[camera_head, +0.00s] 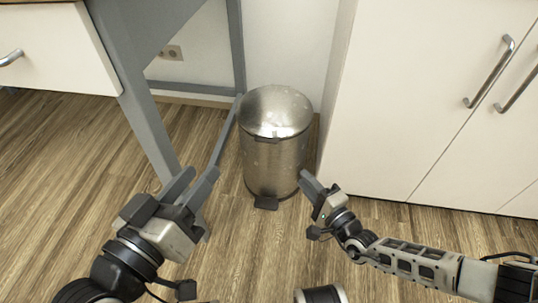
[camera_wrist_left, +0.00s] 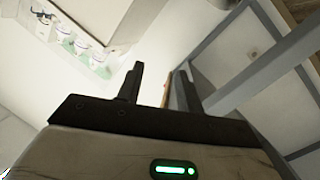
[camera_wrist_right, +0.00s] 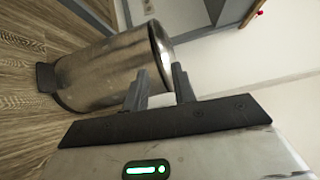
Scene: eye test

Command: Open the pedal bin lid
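The pedal bin (camera_head: 275,160) is a brushed metal cylinder standing upright on the floor, with its domed lid (camera_head: 275,108) shut. Its dark pedal (camera_head: 266,203) sticks out at the base front. In the right wrist view, the bin (camera_wrist_right: 105,72) appears sideways, with the pedal (camera_wrist_right: 45,77) at left. My left gripper (camera_head: 200,172) is open and empty, left of the bin and apart from it. My right gripper (camera_head: 306,175) is near the bin's lower right side; its fingers (camera_wrist_right: 157,80) are apart and empty. I cannot tell whether it touches the bin.
A white cabinet (camera_head: 420,90) with metal handles stands close at the bin's right. A grey table frame (camera_head: 148,110) with a white drawer (camera_head: 55,50) is at left, a leg near my left gripper.

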